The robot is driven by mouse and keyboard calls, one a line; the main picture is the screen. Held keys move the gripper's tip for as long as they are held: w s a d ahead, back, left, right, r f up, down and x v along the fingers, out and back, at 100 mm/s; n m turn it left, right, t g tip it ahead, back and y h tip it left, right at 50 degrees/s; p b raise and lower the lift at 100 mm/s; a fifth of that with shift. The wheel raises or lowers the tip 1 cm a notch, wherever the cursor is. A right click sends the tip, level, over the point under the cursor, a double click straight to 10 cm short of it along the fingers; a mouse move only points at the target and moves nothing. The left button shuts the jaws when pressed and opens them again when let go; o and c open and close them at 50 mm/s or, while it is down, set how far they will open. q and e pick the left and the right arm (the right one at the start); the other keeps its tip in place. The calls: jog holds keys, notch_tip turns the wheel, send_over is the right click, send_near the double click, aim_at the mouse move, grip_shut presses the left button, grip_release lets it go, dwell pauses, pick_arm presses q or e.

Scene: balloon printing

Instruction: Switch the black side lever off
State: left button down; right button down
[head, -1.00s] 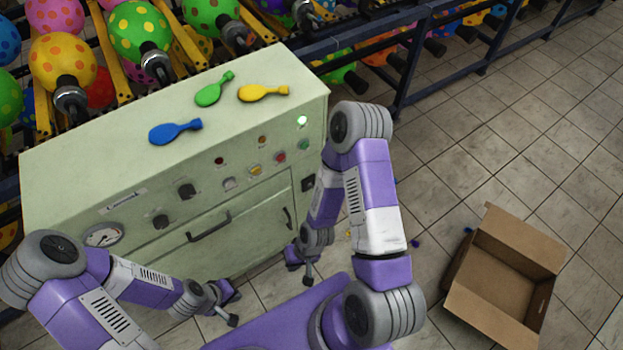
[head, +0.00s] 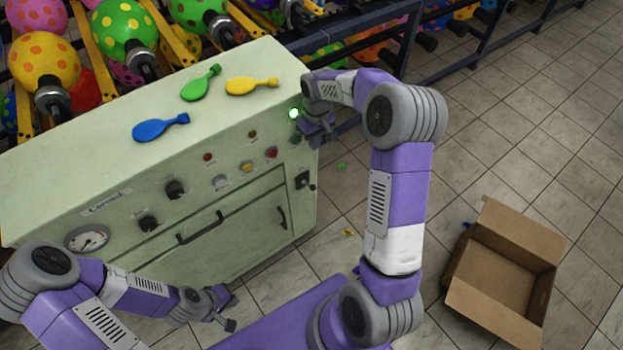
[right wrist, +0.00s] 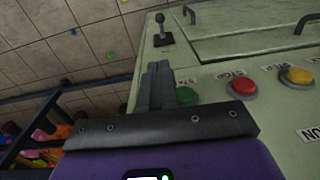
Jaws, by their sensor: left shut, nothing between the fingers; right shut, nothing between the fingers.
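The black side lever (head: 304,180) is on a dark plate at the right end of the pale green cabinet's front. In the right wrist view the lever (right wrist: 160,29) shows a ball knob on a short stem, beyond my fingertips. My right gripper (head: 322,142) is at the cabinet's upper right corner, above the lever and apart from it. In the right wrist view its fingers (right wrist: 157,84) are shut and empty, close to the green button (right wrist: 187,95), which they partly cover. My left gripper (head: 229,311) is shut and empty, low in front of the cabinet.
The cabinet front (head: 240,235) carries a gauge, knobs, coloured buttons and handles. Blue, green and yellow flat balloons (head: 252,86) lie on its top. A rack of dotted balloons stands behind. An open cardboard box (head: 500,270) is on the tiled floor at right.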

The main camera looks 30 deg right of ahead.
aim_at(314, 187)
jog(key=shift+f, duration=0.15)
jog(key=f+b, duration=0.1)
jog(key=f, duration=0.5)
jog(key=f+b, duration=0.2)
jog(key=f, duration=0.5)
jog(key=f+b, duration=0.1)
jog(key=f, duration=0.5)
jog(key=shift+w+a+f, duration=0.15)
jog(key=shift+a+f, duration=0.2)
jog(key=shift+f, duration=0.05)
jog(key=shift+s+f+b, duration=0.25)
jog(key=shift+s+b, duration=0.15)
jog(key=shift+s, duration=0.05)
jog(key=shift+s+f, duration=0.45)
jog(key=s+f+b, duration=0.3)
jog(key=f+b, duration=0.1)
jog(key=f, duration=0.2)
jog(key=shift+s+d, duration=0.15)
jog(key=shift+w+r, duration=0.35)
jog(key=shift+w, duration=0.35)
